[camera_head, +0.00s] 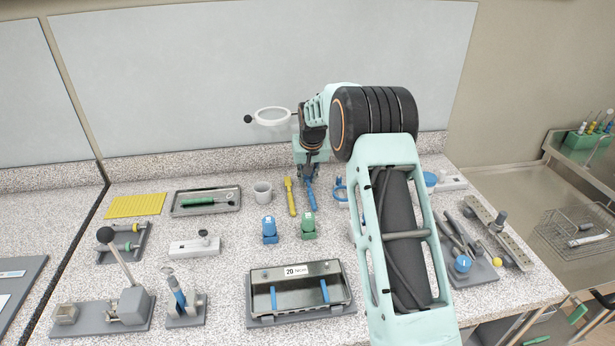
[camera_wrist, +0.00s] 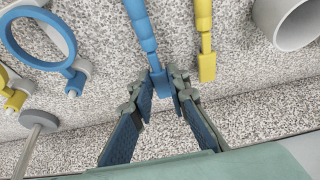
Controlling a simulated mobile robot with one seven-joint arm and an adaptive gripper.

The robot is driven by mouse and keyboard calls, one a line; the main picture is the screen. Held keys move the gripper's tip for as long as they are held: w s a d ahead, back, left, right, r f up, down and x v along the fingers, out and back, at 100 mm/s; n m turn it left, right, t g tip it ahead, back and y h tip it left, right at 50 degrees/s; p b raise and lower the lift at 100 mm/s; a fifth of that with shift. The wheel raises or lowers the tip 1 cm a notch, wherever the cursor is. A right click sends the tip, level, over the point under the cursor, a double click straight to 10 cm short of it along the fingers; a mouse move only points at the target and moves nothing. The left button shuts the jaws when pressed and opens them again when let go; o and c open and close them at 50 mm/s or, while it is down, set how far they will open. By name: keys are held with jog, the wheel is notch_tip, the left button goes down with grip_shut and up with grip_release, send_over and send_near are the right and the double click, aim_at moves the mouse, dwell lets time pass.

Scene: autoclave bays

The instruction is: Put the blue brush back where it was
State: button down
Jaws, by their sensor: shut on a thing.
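The blue brush (camera_head: 311,197) is at the back middle of the speckled counter, just right of a yellow brush (camera_head: 290,197). My gripper (camera_head: 308,179) points down at its far end. In the wrist view the gripper (camera_wrist: 165,84) is shut on the wide blue end of the brush (camera_wrist: 143,30), and the shaft runs away to the top edge. The yellow brush (camera_wrist: 205,40) lies beside it, roughly parallel and apart. I cannot tell whether the blue brush touches the counter.
A white cup (camera_head: 262,192) and a tray with a green-handled tool (camera_head: 205,201) stand to the left. A blue ring (camera_wrist: 40,35) is on the other side. Blue (camera_head: 269,230) and green (camera_head: 308,226) blocks stand in front, then a grey open tray (camera_head: 300,312).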

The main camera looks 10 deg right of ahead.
jog(key=shift+f+b, duration=0.4)
jog(key=shift+f, duration=0.2)
jog(key=c, duration=1.8)
grip_release()
jog(key=shift+o, duration=0.2)
